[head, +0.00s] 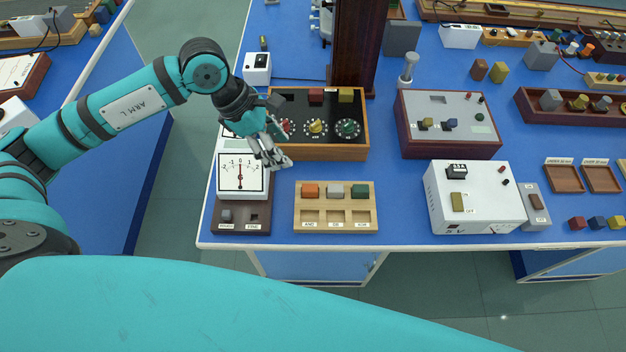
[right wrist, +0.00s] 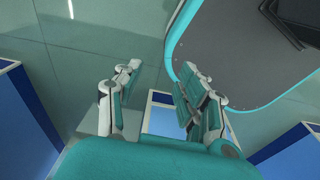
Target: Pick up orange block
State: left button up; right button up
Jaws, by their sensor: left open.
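The orange block (head: 310,190) sits in the back left of a light wooden tray (head: 336,228) near the front edge of the blue bench. A pale block (head: 335,190) and a green block (head: 359,190) sit to its right in the same row. My left gripper (head: 282,163) is open and empty, behind and to the left of the orange block, apart from it. It is beside the white dial meter (head: 242,178). My right gripper (right wrist: 155,100) shows in the right wrist view, fingers apart with nothing between them, over the floor and a bench side.
A wooden box with knobs (head: 318,150) stands behind the tray. A white power unit (head: 472,200) stands to the right. A small dark base (head: 238,228) lies left of the tray. Bare blue bench (head: 400,190) lies between tray and unit.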

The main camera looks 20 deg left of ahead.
pick_arm(q)
jog(key=p, duration=0.2)
send_near(306, 188)
jog(key=shift+w+d+f+p, duration=0.2)
jog(key=shift+d+f+p, duration=0.8)
jog(key=shift+d+f, duration=0.2)
jog(key=shift+f+y, duration=0.3)
jog(key=shift+d+f+p, duration=0.2)
jog(key=shift+f+p, duration=0.3)
jog(key=x, duration=0.1)
jog(key=p+x, duration=0.1)
jog(key=x, duration=0.1)
jog(key=shift+a+f, duration=0.1)
jog(key=shift+f, duration=0.25)
jog(key=shift+w+f+p, duration=0.15)
jog(key=shift+f+p, duration=0.15)
jog(key=shift+f, duration=0.1)
pick_arm(e)
notch_tip(306, 188, up, 6)
jog(key=shift+s+r, duration=0.25)
jog(key=shift+s, duration=0.1)
pick_arm(q)
grip_shut()
